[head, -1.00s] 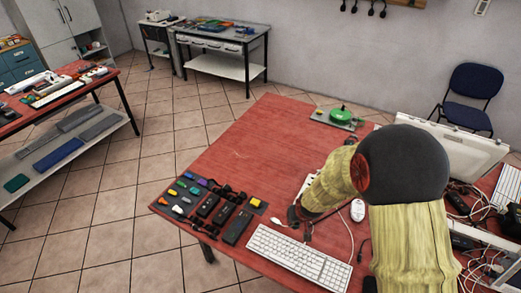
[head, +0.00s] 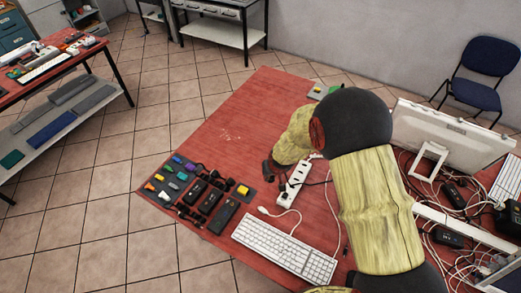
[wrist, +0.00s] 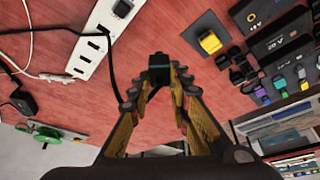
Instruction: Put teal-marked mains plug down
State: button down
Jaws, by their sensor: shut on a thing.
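In the wrist view a small black plug (wrist: 159,63) sits between my gripper's fingertips. A faint greenish tint shows on its end, but I cannot make out a clear teal mark. My gripper (wrist: 158,77) is shut on it, above the red table (wrist: 185,15). A dark cable runs beside the white power strip (wrist: 91,43); whether it belongs to this plug is unclear. In the head view my gripper (head: 270,170) is low over the table, just left of the power strip (head: 293,187), and the plug cannot be made out there.
Dark mats (head: 225,215) with adapters and coloured pieces lie at the table's front left, including a yellow piece (head: 243,190). A white keyboard (head: 286,246) lies at the front. Tangled cables and a monitor (head: 450,137) are at right. The table's back left is bare.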

jog(key=w+a+f, duration=0.1)
jog(key=w+f, duration=0.2)
jog(key=w+a+f, duration=0.1)
jog(key=w+f, duration=0.1)
jog(key=w, duration=0.2)
jog(key=w+a+f, duration=0.1)
jog(key=w+f, duration=0.2)
jog(key=w, duration=0.1)
jog(key=shift+a+f+b, duration=0.25)
jog(key=shift+f+b, duration=0.05)
jog(key=shift+w+a+f, duration=0.1)
jog(key=shift+w+f, duration=0.1)
jog(key=shift+f, duration=1.6)
jog(key=shift+f, duration=0.1)
jog(key=c, duration=2.1)
grip_release()
jog(key=shift+f, duration=0.1)
jog(key=shift+c, duration=0.2)
jog(key=o, duration=0.5)
jog(key=shift+r, duration=0.2)
